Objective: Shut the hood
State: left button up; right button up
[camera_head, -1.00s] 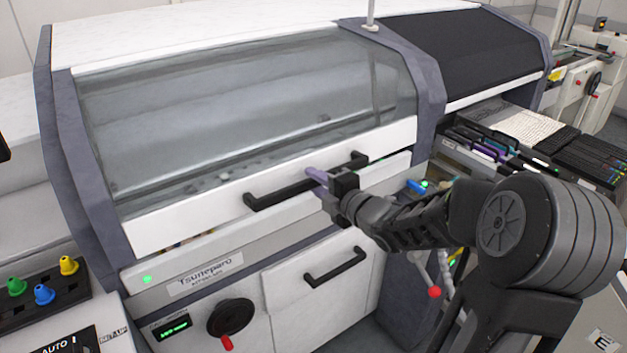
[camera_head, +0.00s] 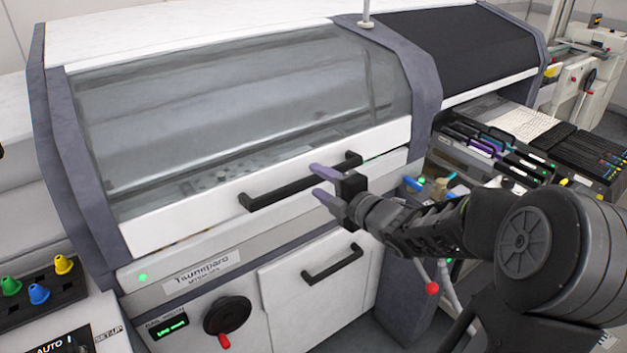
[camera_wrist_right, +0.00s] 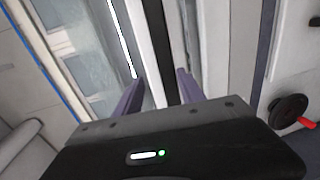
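The hood (camera_head: 265,190) is the white-framed cover with a large clear window (camera_head: 240,110) on the near machine. It is down, its lower edge close against the machine front. Its black bar handle (camera_head: 275,194) runs along the lower white frame. My right gripper (camera_head: 317,181) is open at the right half of this handle, its two purple fingers apart. In the right wrist view the fingers (camera_wrist_right: 158,92) stand to either side of the dark handle bar (camera_wrist_right: 163,45); I cannot tell whether either touches it. My left gripper is not in view.
Below the hood are a front panel with a second black handle (camera_head: 333,264) and a black handwheel (camera_head: 227,315). A feeder bank (camera_head: 490,140) is at right. A box with coloured knobs (camera_head: 38,294) stands at lower left.

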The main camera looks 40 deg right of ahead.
jog(key=s, duration=0.4)
jog(key=shift+s+r, duration=0.2)
jog(key=shift+r, duration=0.1)
jog(key=shift+m, duration=0.3)
